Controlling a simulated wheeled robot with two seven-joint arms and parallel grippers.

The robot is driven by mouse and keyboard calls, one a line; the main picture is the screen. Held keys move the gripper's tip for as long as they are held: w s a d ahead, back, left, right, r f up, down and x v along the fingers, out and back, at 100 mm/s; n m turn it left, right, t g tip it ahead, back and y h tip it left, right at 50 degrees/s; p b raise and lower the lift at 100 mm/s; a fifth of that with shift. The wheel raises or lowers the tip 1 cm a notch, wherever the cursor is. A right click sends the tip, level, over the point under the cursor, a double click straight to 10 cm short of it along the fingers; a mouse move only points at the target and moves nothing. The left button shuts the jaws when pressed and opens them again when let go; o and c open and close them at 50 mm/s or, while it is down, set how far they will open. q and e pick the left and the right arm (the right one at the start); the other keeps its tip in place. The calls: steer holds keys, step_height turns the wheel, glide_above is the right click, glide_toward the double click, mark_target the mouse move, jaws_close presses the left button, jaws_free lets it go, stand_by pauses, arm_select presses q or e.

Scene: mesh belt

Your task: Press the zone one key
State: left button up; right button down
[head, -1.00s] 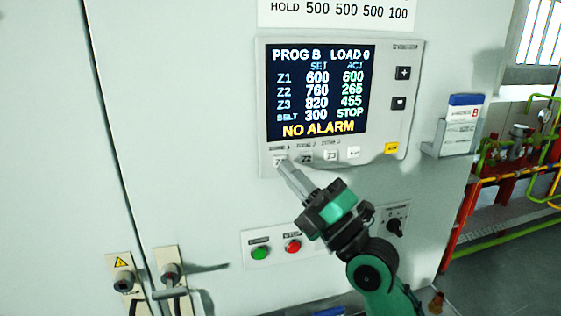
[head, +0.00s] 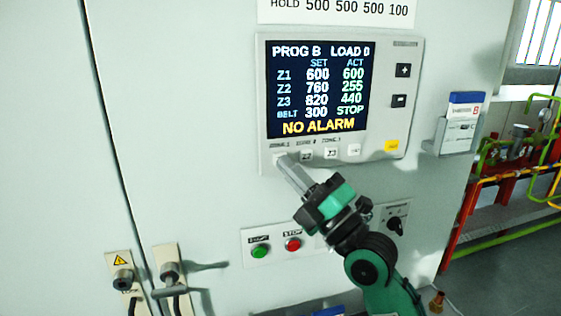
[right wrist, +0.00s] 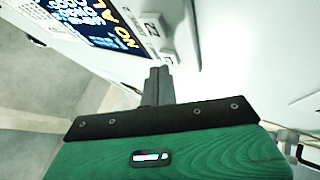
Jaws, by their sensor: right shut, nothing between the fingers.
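The control panel (head: 412,75) has a dark display (head: 320,90) reading PROG B, NO ALARM, with Z1 at 600 set and 600 actual. Below it is a row of small pale keys, among them Z2 (head: 306,156) and Z3 (head: 331,153). The zone one key is at the row's left end, hidden behind the fingertips of my right gripper (head: 281,161). That gripper is shut and empty. In the right wrist view its fingertips (right wrist: 160,72) are at the panel's lower edge; whether they touch the key I cannot tell. My left gripper is not in view.
Plus (head: 403,71) and minus keys and a yellow key (head: 392,146) are on the panel's right. Green (head: 259,251) and red (head: 293,244) buttons and a rotary switch (head: 395,224) sit below. A leaflet holder (head: 455,137) juts out at right.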

steer(key=shift+w+a, duration=0.1)
steer(key=shift+w, duration=0.3)
stand_by(0.8)
steer(key=shift+s, duration=0.1)
steer(key=shift+s+d, duration=0.25)
steer(key=shift+s, duration=0.4)
steer(key=shift+s, duration=0.1)
steer(key=shift+s+d+p, duration=0.1)
steer(key=shift+s+d, duration=0.15)
steer(key=shift+s, duration=0.5)
steer(key=shift+s+d+p, duration=0.15)
steer(key=shift+s+d, duration=0.1)
steer(key=shift+s, duration=0.55)
steer(key=shift+s+d+p, duration=0.1)
steer(key=shift+s+d, duration=0.15)
steer(key=shift+s, duration=0.5)
